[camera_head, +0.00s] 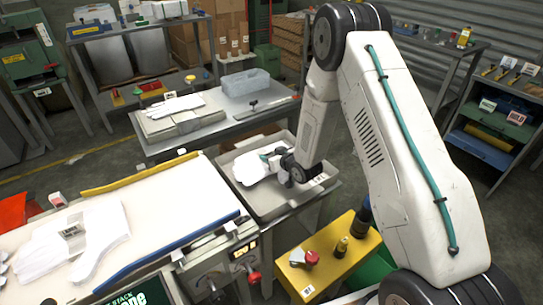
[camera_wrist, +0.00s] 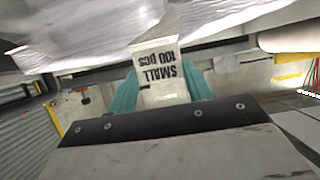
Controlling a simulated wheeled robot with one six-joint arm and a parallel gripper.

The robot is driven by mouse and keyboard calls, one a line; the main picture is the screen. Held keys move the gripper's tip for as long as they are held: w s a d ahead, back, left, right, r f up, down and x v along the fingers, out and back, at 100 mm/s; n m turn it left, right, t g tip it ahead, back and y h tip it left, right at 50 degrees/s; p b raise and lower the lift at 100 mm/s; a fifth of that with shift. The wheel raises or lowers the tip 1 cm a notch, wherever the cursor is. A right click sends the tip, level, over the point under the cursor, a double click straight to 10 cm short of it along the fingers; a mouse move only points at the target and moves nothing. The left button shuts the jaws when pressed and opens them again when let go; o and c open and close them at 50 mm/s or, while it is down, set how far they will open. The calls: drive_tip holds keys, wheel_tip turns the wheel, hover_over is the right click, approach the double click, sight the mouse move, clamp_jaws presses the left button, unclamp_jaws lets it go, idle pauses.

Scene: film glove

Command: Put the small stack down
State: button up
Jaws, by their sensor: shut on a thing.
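The small stack is a white stack of film gloves (camera_head: 250,168) at or over the grey metal tray (camera_head: 328,187) in the middle of the head view. My gripper (camera_head: 273,155) is shut on the stack, with teal finger pads on both sides of the band in the wrist view (camera_wrist: 162,92). I cannot tell whether the stack touches the tray floor. My wrist hides part of the tray's right side.
Another banded glove stack (camera_head: 100,232) lies on the white-topped machine (camera_head: 150,205) at left, beside a blue rail (camera_head: 165,255). A back table holds flat gloves (camera_head: 175,106) and a clear bin (camera_head: 245,82). A yellow stand (camera_head: 325,268) with small items stands front right of the tray.

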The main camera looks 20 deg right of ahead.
drive_tip(key=shift+f, duration=0.15)
drive_tip(key=shift+f, duration=0.45)
drive_tip(key=o, duration=1.4)
